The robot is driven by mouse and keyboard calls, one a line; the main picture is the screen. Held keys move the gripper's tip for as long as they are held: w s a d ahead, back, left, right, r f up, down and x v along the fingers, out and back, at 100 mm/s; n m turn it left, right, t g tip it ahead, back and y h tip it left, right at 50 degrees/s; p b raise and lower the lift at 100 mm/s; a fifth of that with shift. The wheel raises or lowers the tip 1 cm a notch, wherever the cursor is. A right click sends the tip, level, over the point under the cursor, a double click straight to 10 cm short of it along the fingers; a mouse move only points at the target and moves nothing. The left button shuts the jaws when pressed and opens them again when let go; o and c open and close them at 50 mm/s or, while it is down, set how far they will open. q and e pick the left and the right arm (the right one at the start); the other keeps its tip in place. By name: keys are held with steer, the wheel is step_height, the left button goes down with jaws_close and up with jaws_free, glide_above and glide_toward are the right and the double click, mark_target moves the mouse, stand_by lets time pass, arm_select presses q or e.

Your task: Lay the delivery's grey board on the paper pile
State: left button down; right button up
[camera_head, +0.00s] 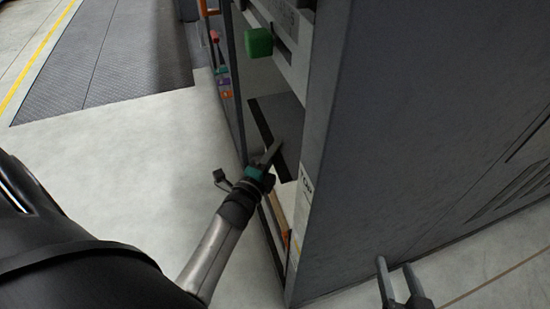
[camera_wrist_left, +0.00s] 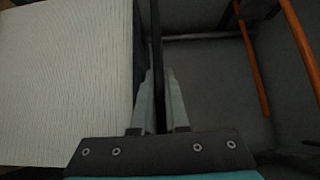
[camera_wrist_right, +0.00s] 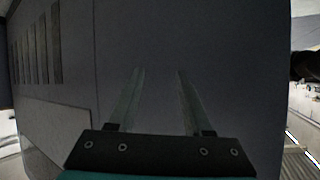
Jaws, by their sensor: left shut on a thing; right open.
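My left gripper (camera_head: 270,158) reaches into the opening of a tall grey machine. It is shut on the thin dark edge of the grey board (camera_head: 284,112). In the left wrist view the board (camera_wrist_left: 157,40) shows edge-on as a dark strip between the fingers (camera_wrist_left: 158,100). The paper pile (camera_wrist_left: 65,80), pale with fine layered lines, stands just left of the board there. I cannot tell whether they touch. My right gripper (camera_head: 397,270) is open and empty, low beside the machine's outer side; its fingers (camera_wrist_right: 155,100) also show apart in the right wrist view.
The machine's grey side panel (camera_head: 420,130) stands between my two grippers. A green block (camera_head: 258,42) juts out above the opening. Orange rods (camera_wrist_left: 300,45) stand right of the board in the left wrist view. The floor (camera_head: 130,155) at left is clear.

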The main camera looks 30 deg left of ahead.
arm_select(q)
steer(key=shift+f+b, duration=0.9)
steer(key=shift+f, duration=0.6)
arm_select(e)
steer(key=shift+s+a+r+t+y, duration=0.15)
steer(key=shift+a+r+t+y, duration=0.45)
steer(key=shift+t, duration=0.3)
steer(key=shift+s+a+r+t+y, duration=0.15)
steer(key=shift+a+r+t+y, duration=0.25)
steer(key=shift+a+t, duration=0.4)
arm_select(q)
steer(key=shift+f, duration=0.1)
arm_select(e)
steer(key=shift+d+m, duration=0.1)
steer(key=shift+m, duration=0.2)
arm_select(q)
steer(key=c, duration=1.4)
jaws_free()
steer(key=shift+f, duration=0.15)
steer(key=o, duration=0.5)
